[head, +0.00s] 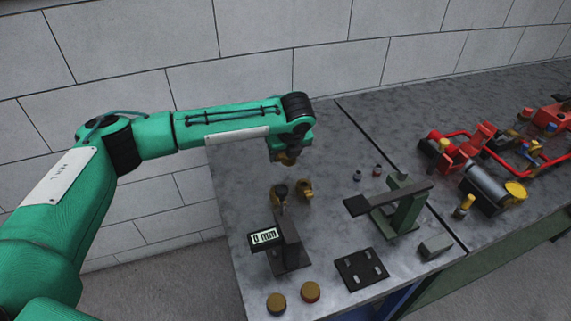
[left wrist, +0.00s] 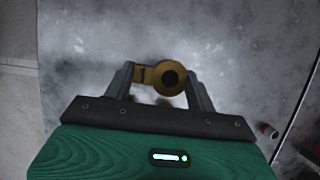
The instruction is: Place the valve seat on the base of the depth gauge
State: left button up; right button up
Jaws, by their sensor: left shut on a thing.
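The valve seat (left wrist: 172,77), a brass piece with a round ring and dark bore, is between the fingers of my left gripper (left wrist: 160,80) in the left wrist view. In the head view this gripper (head: 287,155) hangs above the far left part of the table, its fingers mostly hidden by the wrist. The depth gauge (head: 287,232) stands nearer the front, with a display (head: 265,237) reading 0 mm. Its dark base (head: 291,262) lies flat on the table and looks empty. The held piece is apart from the gauge. My right gripper is not in view.
Brass parts (head: 304,190) stand between gripper and gauge. Two brass-topped caps (head: 310,291) lie at the front. A slotted black plate (head: 361,270) and a green stand (head: 402,208) are to the right. Red pump assemblies (head: 458,148) fill the far right. The table's left edge is near.

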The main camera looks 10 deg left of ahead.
aim_at(286, 162)
pick_arm(q)
jog(key=shift+f, duration=2.45)
jog(key=o, duration=1.2)
jog(key=shift+c, duration=0.2)
